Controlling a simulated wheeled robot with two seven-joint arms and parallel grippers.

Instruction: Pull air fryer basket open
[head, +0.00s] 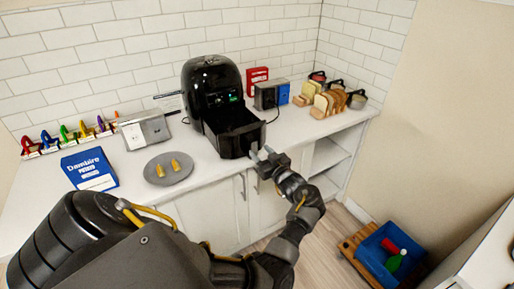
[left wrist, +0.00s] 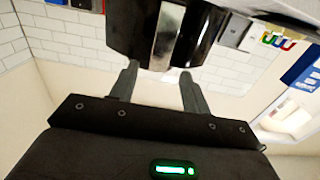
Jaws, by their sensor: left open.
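The black air fryer (head: 208,82) stands upright on the white counter, with green lights on its front. Its basket (head: 240,140) sticks out from the body toward the counter's front edge, and its dark open top shows. My left gripper (head: 262,152) is just in front and to the right of the basket, open and empty. In the left wrist view the basket front (left wrist: 125,30) and its silver handle strip (left wrist: 169,35) are just beyond my two spread fingers (left wrist: 158,72). I cannot tell whether a finger touches the basket. My right gripper is not in view.
A grey plate (head: 168,180) with yellow pieces, a blue box (head: 88,169) and a silver toaster-like box (head: 145,132) are left on the counter. A toaster (head: 268,95) and bread slices (head: 325,103) stand right. A blue bin (head: 388,257) is on the floor.

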